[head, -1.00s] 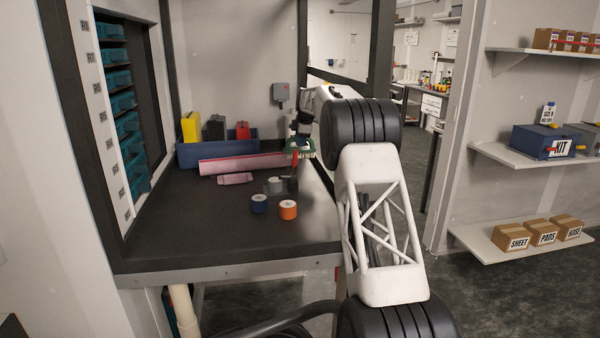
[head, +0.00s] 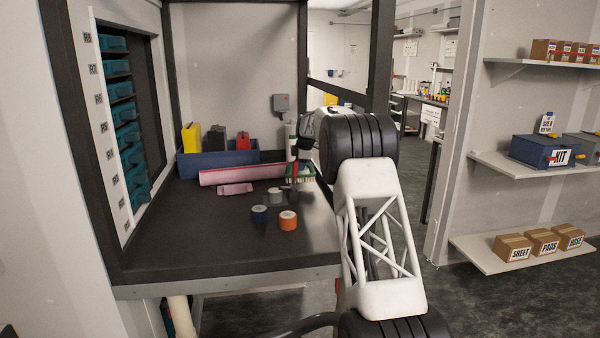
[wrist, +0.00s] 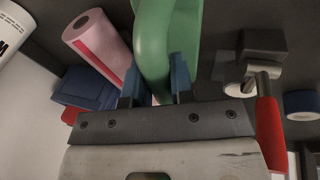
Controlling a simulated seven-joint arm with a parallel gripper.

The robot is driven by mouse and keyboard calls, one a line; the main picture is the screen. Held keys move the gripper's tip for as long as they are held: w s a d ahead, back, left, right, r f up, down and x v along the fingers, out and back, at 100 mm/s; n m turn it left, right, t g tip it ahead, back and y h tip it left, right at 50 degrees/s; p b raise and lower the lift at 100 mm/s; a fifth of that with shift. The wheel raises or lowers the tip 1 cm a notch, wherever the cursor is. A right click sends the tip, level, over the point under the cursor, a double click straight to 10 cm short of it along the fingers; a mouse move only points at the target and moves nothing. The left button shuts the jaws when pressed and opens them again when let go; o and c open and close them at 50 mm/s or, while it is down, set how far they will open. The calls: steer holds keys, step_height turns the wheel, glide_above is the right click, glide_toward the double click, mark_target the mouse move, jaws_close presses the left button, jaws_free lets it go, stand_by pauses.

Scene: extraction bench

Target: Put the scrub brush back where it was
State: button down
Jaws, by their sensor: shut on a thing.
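The scrub brush has a green body and handle. In the head view the brush (head: 300,171) is at the right rear of the dark bench top, pale bristles down, low over the surface; I cannot tell whether it touches. In the wrist view its green handle (wrist: 152,45) passes between the two blue fingers of my gripper (wrist: 156,78), which is shut on it. In the head view my own arm mostly hides the gripper.
A pink roll (head: 240,174) and blue bin (head: 215,162) lie left of the brush. A white cylinder (head: 291,143) stands behind it. A grey piece (head: 275,196), a red-handled tool (wrist: 268,125), and blue (head: 259,214) and orange (head: 288,220) rolls are close in front.

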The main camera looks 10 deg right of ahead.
mark_target(300, 172)
steer(key=shift+f, duration=1.5)
steer(key=shift+f, duration=0.2)
steer(key=c, duration=1)
jaws_free()
steer(key=shift+r, duration=0.1)
steer(key=shift+v, duration=3.8)
steer(key=shift+s+d, duration=0.15)
steer(key=shift+d, duration=0.05)
steer(key=shift+s, duration=0.1)
